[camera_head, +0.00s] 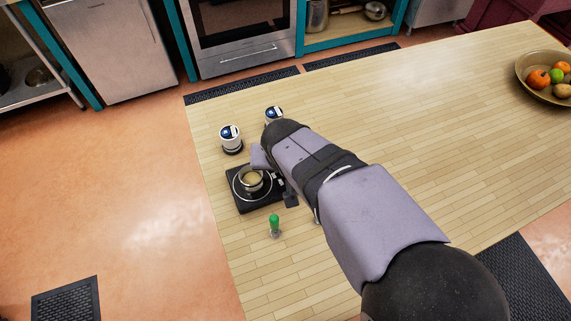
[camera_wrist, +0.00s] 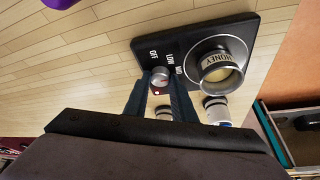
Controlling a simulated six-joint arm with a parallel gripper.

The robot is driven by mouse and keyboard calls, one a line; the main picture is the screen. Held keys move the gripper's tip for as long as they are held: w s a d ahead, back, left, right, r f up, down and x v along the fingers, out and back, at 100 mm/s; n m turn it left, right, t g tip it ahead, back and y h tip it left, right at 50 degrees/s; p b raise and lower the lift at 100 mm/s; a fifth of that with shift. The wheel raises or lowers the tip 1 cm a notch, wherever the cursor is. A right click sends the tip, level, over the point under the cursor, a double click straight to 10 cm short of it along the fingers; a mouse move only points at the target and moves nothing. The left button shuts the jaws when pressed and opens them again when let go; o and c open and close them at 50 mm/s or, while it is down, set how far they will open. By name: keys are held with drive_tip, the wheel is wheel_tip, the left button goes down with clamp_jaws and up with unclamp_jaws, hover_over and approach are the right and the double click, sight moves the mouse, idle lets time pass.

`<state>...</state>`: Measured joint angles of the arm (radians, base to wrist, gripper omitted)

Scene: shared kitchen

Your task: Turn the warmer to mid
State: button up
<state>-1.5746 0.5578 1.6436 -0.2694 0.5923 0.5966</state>
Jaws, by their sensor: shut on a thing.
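The warmer (camera_head: 244,203) is a black square plate with a ring, near the left edge of the table. In the wrist view the warmer (camera_wrist: 186,42) carries the labels OFF, LOW and a partly readable MID beside a round grey knob (camera_wrist: 160,74). My gripper (camera_wrist: 160,80) is shut on the knob, one dark finger on each side of it. Which label the knob points to is unclear. My arm hides the knob in the head view.
Two white jars with blue tops, one nearer (camera_head: 231,136) and one farther (camera_head: 274,113), stand behind the warmer. A small green-topped item (camera_head: 274,222) stands in front of it. A fruit bowl (camera_head: 541,94) is far right. The table's middle is clear.

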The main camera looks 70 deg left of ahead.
drive_tip(key=o, duration=1.1)
drive_tip(key=shift+c, duration=0.2)
drive_tip(key=shift+r, duration=0.1)
drive_tip(key=b+v, duration=0.2)
drive_tip(key=v, duration=0.5)
drive_tip(key=shift+r, duration=0.1)
